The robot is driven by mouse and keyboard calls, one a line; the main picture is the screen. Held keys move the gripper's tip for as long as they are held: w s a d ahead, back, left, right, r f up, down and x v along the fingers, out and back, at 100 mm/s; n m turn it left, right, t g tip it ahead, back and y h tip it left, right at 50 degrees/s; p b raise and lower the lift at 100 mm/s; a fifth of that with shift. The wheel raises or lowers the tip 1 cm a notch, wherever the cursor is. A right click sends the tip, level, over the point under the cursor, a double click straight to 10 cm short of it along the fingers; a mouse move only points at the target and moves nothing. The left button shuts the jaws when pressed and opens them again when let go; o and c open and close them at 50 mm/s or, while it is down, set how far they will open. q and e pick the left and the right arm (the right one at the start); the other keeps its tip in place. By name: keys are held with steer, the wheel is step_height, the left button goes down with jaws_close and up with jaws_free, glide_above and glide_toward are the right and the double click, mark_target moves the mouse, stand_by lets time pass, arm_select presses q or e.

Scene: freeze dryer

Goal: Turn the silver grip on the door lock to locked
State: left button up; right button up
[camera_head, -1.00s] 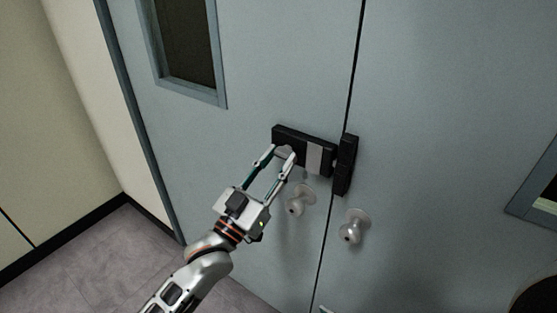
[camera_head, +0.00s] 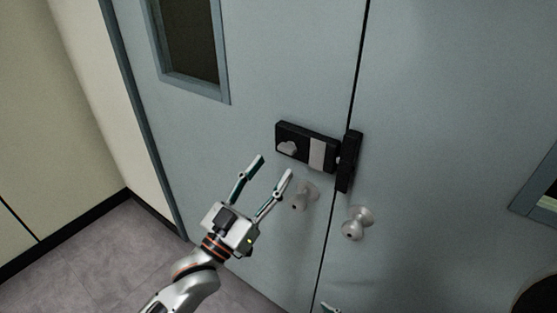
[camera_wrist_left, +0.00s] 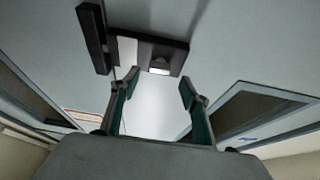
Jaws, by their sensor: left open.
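The door lock (camera_head: 297,127) is a black box with a pale grey panel, mounted on the left door beside the door gap. Its silver grip (camera_head: 286,148) sits at the left end of the box. My left gripper (camera_head: 274,166) is open and empty, below and left of the grip and apart from it. In the left wrist view, the lock (camera_wrist_left: 147,48) is at the top, with the grip (camera_wrist_left: 159,71) on its lower edge, beyond the open fingers (camera_wrist_left: 157,88).
Two round knobs, one on the left door (camera_head: 301,198) and one on the right door (camera_head: 356,223), stick out below the lock. A black upright catch piece (camera_head: 349,162) is on the right door. Framed windows and a cream wall (camera_head: 82,80) flank the area.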

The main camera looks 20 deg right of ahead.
arm_select(q)
steer(key=v, duration=0.7)
stand_by(0.3)
steer(key=s+a+f+n+y, duration=0.3)
steer(key=a+f+y, duration=0.3)
steer(key=a+f, duration=0.5)
steer(key=s+a+f+n+y, duration=0.3)
steer(key=a+f+y, duration=0.35)
steer(key=f, duration=0.85)
steer(key=s+a+f+g+y, duration=0.2)
steer(key=s+a+f+g, duration=0.1)
steer(key=s+a+f, duration=0.5)
steer(key=shift+s+a+f, duration=0.4)
steer(key=shift+s+a, duration=0.15)
steer(key=shift+a, duration=0.6)
steer(key=shift+y, duration=0.25)
